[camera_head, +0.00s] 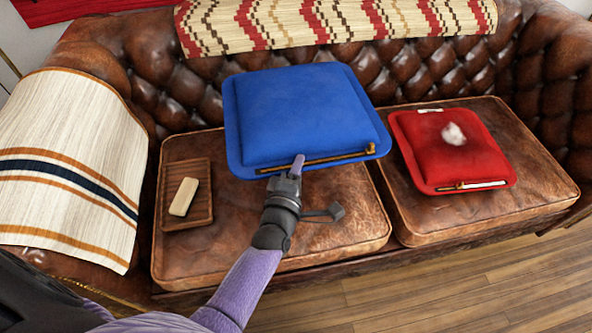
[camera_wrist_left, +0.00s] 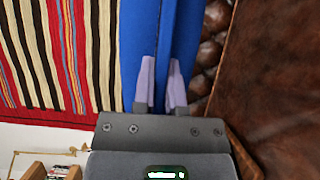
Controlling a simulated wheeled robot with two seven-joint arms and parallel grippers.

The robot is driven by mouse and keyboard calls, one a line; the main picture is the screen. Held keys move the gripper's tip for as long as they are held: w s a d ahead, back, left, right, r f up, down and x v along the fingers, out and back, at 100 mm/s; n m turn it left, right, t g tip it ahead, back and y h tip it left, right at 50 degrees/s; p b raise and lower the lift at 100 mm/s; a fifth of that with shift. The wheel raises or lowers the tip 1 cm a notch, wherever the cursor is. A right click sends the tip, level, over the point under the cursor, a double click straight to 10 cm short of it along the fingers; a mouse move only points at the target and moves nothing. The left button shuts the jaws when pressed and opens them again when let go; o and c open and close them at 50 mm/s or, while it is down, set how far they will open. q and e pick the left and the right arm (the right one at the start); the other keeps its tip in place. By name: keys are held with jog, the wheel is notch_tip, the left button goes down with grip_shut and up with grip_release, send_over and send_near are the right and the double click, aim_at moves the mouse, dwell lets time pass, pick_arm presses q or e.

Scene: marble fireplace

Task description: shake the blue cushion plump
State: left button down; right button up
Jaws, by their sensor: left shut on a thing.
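The blue cushion (camera_head: 300,115) is plump and square, with a flat border and a brass zip along its near edge. It is above the left seat of the brown leather sofa. My left gripper (camera_head: 297,166) is shut on the near edge of the blue cushion. In the left wrist view, the cushion (camera_wrist_left: 185,35) fills the upper middle, and the two pale purple fingers (camera_wrist_left: 162,85) close on its edge. My right gripper is in neither view.
A red cushion (camera_head: 440,165) with a white fluffy tuft lies on the right seat (camera_head: 535,200). A wooden tray (camera_head: 172,172) with a pale bar (camera_head: 184,196) sits on the left seat. Striped throws cover the left arm (camera_head: 65,130) and the backrest (camera_head: 300,22). Wooden floor (camera_head: 440,290) shows in front.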

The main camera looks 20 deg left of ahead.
pick_arm(q)
notch_tip(320, 180, down, 8)
jog(key=f+b, duration=0.1)
jog(key=b, duration=0.5)
notch_tip(320, 180, up, 10)
jog(key=p, duration=0.7)
jog(key=shift+f+p, duration=0.15)
jog(key=shift+p, duration=0.15)
notch_tip(320, 180, down, 8)
jog(key=b, duration=0.7)
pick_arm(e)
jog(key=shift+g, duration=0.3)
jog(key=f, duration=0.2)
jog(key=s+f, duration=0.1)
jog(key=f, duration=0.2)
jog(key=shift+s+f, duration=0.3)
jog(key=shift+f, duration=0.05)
pick_arm(q)
jog(key=shift+f, duration=0.1)
